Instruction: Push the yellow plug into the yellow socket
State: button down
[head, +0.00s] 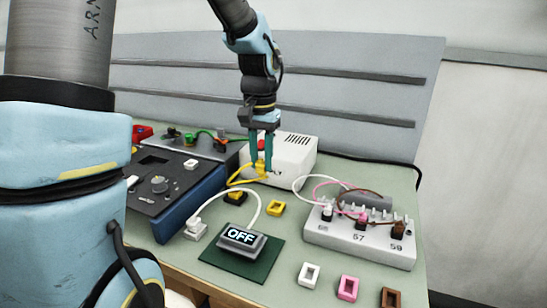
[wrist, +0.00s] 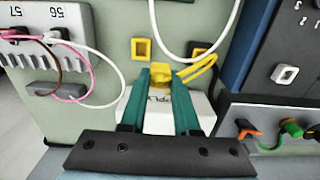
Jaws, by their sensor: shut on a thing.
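My gripper (head: 261,160) is shut on the yellow plug (head: 261,170), in front of the white box. In the wrist view the plug (wrist: 160,76) sits between the teal fingertips (wrist: 161,90), with a yellow cable (wrist: 206,66) curving off to the right. A yellow square frame with an opening, seemingly the yellow socket (head: 275,208), lies apart from the plug on the green bench; it also shows in the wrist view (wrist: 141,48). A second, dark and yellow piece (head: 236,197) lies beside it, partly crossed by cable. The plug's far end is hard to make out.
The white box (head: 295,155) stands behind the plug. A white cable (head: 254,195) arches near the yellow frame to the OFF display (head: 241,237). A blue-edged panel (head: 160,185) is at left, a grey terminal block (head: 360,235) at right. White, pink and brown frames lie in front.

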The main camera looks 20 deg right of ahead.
jog(key=w+a+f+p, duration=0.1)
jog(key=w+a, duration=0.4)
jog(key=a, duration=0.1)
jog(key=shift+w+a+f, duration=0.15)
jog(key=shift+f, duration=0.1)
jog(key=shift+f, duration=0.1)
dwell(0.3)
jog(key=shift+f+b, duration=1.05)
jog(key=shift+f, duration=1.15)
jog(key=shift+f, duration=0.25)
jog(key=shift+f, duration=0.75)
jog(key=shift+c, duration=0.4)
grip_release()
jog(key=shift+r, duration=0.1)
jog(key=shift+r, duration=0.1)
